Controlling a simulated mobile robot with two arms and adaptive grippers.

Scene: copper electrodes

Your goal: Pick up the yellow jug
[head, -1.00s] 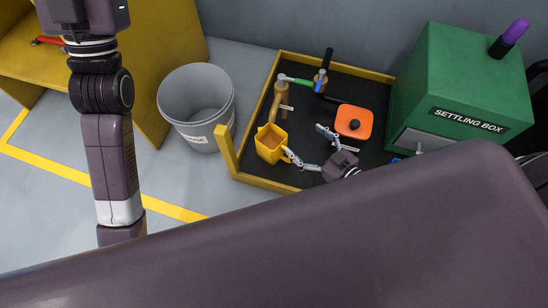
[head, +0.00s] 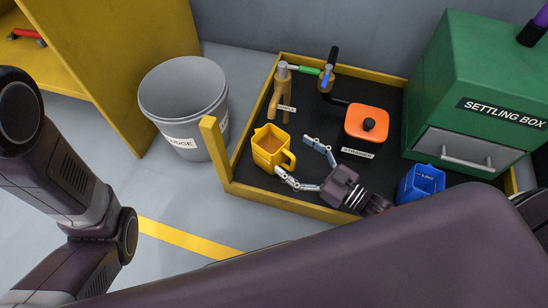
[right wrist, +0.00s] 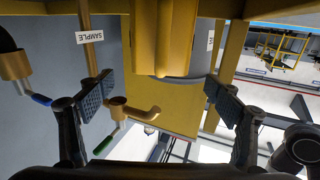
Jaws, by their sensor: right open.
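The yellow jug (head: 266,148) stands upright on the black floor of the yellow-rimmed tray in the head view. Its handle points right, toward my right gripper (head: 298,158). That gripper is open, with one finger beyond the handle and the other on its near side. In the right wrist view, a yellow part of the jug (right wrist: 164,35) shows at top centre between the spread fingers (right wrist: 160,95). I cannot tell whether a finger touches it. My left arm shows at the left of the head view, but its gripper is out of sight.
The tray (head: 275,203) has a raised yellow post at its near left corner. Brass taps (head: 281,95) stand behind the jug. An orange lidded container (head: 366,123), a blue jug (head: 421,183) and a green settling box (head: 478,95) are to the right. A grey bin (head: 185,100) stands left.

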